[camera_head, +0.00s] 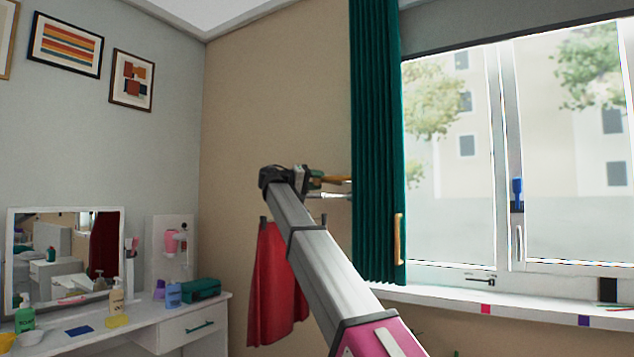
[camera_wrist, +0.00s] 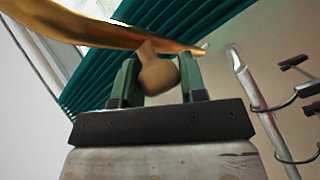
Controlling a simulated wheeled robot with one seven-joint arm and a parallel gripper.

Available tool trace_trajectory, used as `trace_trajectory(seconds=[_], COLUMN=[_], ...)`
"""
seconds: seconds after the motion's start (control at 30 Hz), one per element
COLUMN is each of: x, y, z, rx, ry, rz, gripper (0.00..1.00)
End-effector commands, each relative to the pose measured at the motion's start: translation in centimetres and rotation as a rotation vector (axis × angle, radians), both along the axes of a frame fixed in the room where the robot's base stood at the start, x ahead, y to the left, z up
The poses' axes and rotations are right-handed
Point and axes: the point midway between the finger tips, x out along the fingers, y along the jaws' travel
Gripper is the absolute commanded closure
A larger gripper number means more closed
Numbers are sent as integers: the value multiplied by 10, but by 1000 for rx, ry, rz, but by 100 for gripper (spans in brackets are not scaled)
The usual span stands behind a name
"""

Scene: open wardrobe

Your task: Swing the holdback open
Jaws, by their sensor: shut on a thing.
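The holdback is a curved golden bar with a tan knob. In the wrist view the bar (camera_wrist: 85,30) crosses the upper left, and its knob (camera_wrist: 157,73) sits between the two green fingers of my gripper (camera_wrist: 160,80), which is shut on it. In the head view my gripper (camera_head: 313,179) is at the wall left of the green curtain (camera_head: 375,140). The rest is hidden there. The curtain hangs straight behind the bar in the wrist view.
A silver rod (camera_wrist: 262,110) with dark hooks stands right of my fingers. A red cloth (camera_head: 275,285) hangs on the wall below my arm. A golden handle (camera_head: 398,240) is at the curtain's right edge. The window sill (camera_head: 480,300) and vanity table (camera_head: 150,325) flank the arm.

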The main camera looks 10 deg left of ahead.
Motion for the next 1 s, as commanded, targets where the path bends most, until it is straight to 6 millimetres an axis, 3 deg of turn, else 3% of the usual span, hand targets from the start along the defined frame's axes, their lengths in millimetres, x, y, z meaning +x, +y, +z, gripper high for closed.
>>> trace_trajectory(seconds=[0.33,0.37,0.4,0.43,0.77,1.0], x=[3,3,3,3,0,-15], y=[1,1,1,1,3,33], z=[-2,-2,-2,-2,-1,-1], rx=[5,5,6,5,3,3], ry=[1,1,1,2,0,1], rz=[7,7,6,6,3,4], gripper=[100,55,42,37,37,37])
